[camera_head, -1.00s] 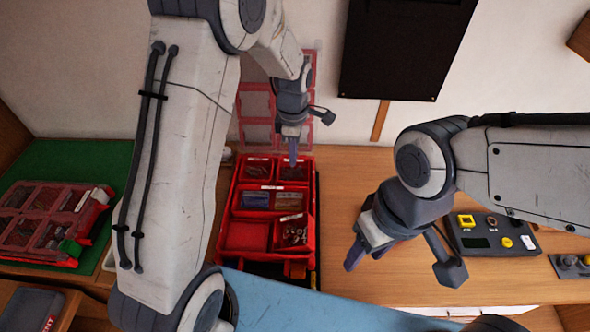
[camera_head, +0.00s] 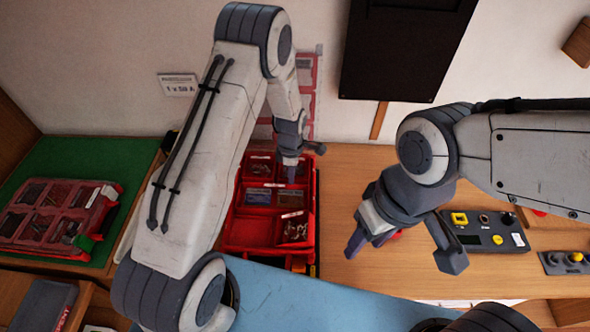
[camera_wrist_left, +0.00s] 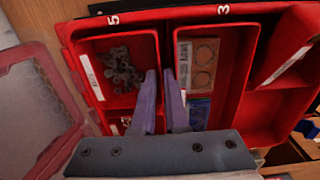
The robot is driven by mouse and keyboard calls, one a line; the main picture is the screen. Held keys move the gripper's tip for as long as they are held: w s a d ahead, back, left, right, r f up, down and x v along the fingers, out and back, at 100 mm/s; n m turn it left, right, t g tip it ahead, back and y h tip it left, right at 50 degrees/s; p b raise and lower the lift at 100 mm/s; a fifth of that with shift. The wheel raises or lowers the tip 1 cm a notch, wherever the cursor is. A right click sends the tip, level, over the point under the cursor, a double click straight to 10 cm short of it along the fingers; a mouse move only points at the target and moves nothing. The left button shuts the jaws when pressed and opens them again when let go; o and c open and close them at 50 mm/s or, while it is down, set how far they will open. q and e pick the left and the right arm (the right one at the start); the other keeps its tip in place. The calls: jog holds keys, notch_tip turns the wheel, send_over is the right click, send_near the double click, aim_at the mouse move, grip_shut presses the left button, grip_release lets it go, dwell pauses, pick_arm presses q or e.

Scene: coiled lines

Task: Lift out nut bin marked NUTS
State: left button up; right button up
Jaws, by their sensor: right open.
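The red organizer case (camera_head: 234,240) stands open on the bench, its small bins holding parts. In the left wrist view, a red bin near the "5" mark holds grey nut-like rings (camera_wrist_left: 122,72); its white label strip (camera_wrist_left: 91,77) is unreadable. A bin by the "3" mark holds carded rings (camera_wrist_left: 203,62). My left gripper (camera_head: 290,174) is over the back right of the case. Its two fingers (camera_wrist_left: 162,98) lie close together at the divider between these bins; whether they grip it is unclear. My right gripper (camera_head: 356,242) is open and empty right of the case.
The case's clear red lid (camera_head: 306,75) stands against the wall; it is also at left in the wrist view (camera_wrist_left: 38,112). A tilted bin of metal parts (camera_head: 294,230) sits front right. A second red case (camera_head: 50,217) lies on a green mat. A control box (camera_head: 488,233) stands right.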

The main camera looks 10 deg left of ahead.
pick_arm(q)
jog(key=shift+c, duration=0.3)
grip_shut()
dwell(1.5)
